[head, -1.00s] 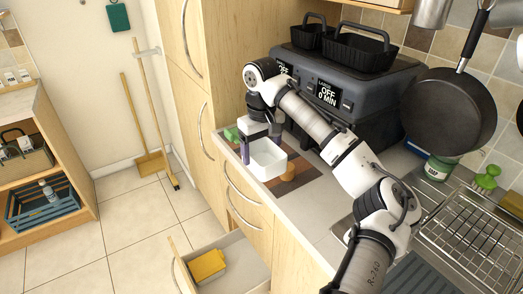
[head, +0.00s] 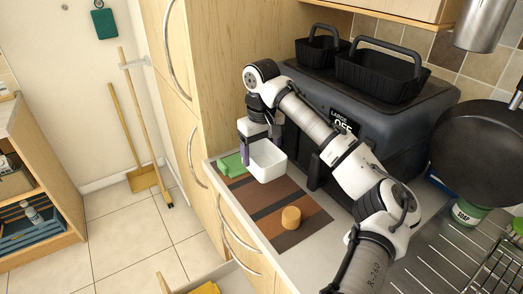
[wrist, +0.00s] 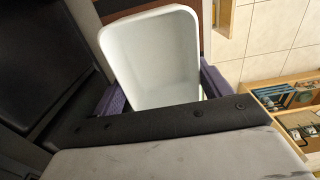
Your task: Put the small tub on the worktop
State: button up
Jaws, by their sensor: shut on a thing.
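The small tub (head: 268,162) is white and open-topped. It is near the far end of the worktop (head: 322,239), over the brown striped mat (head: 266,203).
A green block (head: 231,165) lies to the left of the tub. An orange-brown round piece (head: 291,217) stands on the mat nearer the front. A large dark appliance (head: 378,108) carrying black baskets (head: 380,72) stands behind. An open drawer is at the bottom.

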aim_at(262, 165)
jog(key=shift+s+r, duration=0.1)
jog(key=shift+r+p, duration=0.1)
jog(key=shift+p, duration=0.3)
jog(key=shift+f+b, duration=1.3)
jog(key=shift+f, duration=2.8)
jog(key=shift+f, duration=0.25)
jog(key=o, duration=1)
notch_tip(262, 165, up, 14)
jog(key=shift+f+b, duration=0.1)
jog(key=shift+b, duration=0.45)
